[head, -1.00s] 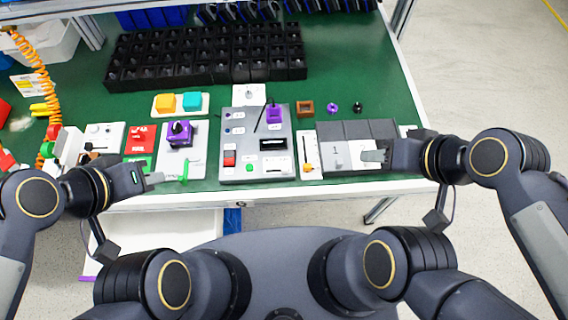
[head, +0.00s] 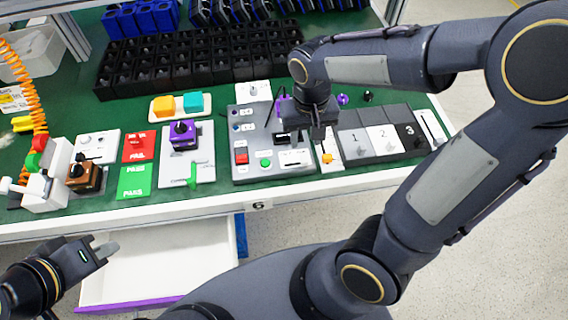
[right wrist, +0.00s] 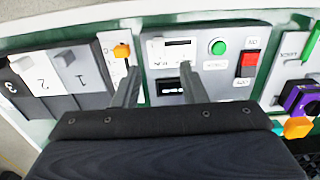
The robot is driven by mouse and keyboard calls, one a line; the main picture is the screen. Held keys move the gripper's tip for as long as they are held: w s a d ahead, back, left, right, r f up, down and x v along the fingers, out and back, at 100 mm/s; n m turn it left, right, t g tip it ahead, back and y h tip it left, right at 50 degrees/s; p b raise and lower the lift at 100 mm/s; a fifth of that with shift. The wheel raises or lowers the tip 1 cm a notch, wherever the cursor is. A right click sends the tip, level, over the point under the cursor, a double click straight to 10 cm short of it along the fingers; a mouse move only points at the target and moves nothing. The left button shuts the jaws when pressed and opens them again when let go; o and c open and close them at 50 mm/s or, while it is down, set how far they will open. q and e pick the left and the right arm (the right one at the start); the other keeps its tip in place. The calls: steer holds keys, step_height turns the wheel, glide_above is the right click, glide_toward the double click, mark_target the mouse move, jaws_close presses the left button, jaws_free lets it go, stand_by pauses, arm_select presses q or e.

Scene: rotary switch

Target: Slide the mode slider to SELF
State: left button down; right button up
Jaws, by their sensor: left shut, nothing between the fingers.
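A white slider strip with an orange knob (head: 327,158) stands just right of the grey panel (head: 243,174); the knob is at the strip's near end. The right wrist view shows this orange knob (right wrist: 122,51) too. A small white slot plate (head: 296,158) is on the panel, and it also shows in the right wrist view (right wrist: 178,57); its lettering is too small to read. My right gripper (head: 316,134) is over the panel's right side. In the right wrist view its fingers (right wrist: 160,80) are apart and empty. My left gripper (head: 108,249) is shut and empty, off the table's front.
Numbered grey and white blocks (head: 384,138) stand right of the slider strip. A red switch (head: 241,156) and green button (head: 265,162) are on the panel. A purple rotary switch (head: 184,134) is to the left. Black bins (head: 190,62) line the back. A drawer (head: 165,262) hangs open below.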

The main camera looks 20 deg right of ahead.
mark_target(304, 158)
step_height(304, 158, down, 8)
steer(key=shift+r+b, duration=0.15)
steer(key=shift+b, duration=0.3)
steer(key=shift+c, duration=0.5)
jaws_close()
